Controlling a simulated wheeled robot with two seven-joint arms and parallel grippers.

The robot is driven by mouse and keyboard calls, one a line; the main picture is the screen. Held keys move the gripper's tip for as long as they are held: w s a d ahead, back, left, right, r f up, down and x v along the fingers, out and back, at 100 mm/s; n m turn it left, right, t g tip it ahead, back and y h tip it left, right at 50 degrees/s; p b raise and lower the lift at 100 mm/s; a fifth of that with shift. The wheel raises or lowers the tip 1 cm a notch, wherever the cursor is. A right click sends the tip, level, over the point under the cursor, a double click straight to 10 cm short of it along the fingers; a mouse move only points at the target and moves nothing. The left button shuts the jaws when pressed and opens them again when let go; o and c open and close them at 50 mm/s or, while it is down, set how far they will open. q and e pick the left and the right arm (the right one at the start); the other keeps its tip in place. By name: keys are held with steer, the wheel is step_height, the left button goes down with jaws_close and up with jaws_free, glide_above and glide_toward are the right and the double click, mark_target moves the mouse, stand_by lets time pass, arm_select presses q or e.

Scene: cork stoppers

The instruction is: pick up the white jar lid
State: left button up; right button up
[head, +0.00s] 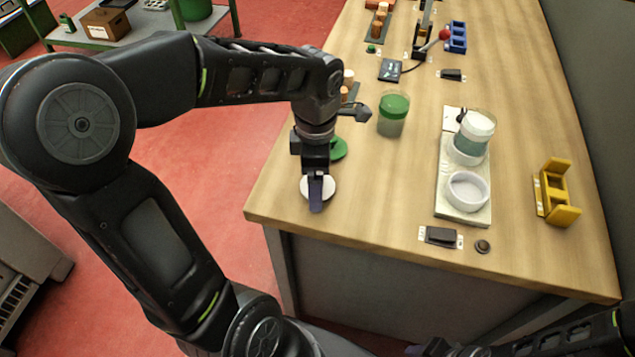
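The white jar lid (329,188) lies flat near the left front corner of the wooden table. My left gripper (316,195) points down right over it, and its dark fingers cover the middle of the lid. The fingers line up in this view, so I cannot tell whether they are open or shut, or whether they touch the lid. A green lid (339,149) lies just behind, partly hidden by my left gripper. My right arm shows at the bottom right; its dark end (432,349) is cut off by the frame's lower edge.
A green-topped jar (392,115) stands behind and right of my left gripper. A pale tray (462,213) holds a white dish (467,190) and glassware. A yellow holder (556,192) stands at the right. The table's front edge is close; the tabletop between lid and tray is clear.

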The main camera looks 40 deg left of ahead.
arm_select(q)
steer(key=shift+c, duration=0.3)
steer(key=c, duration=1.3)
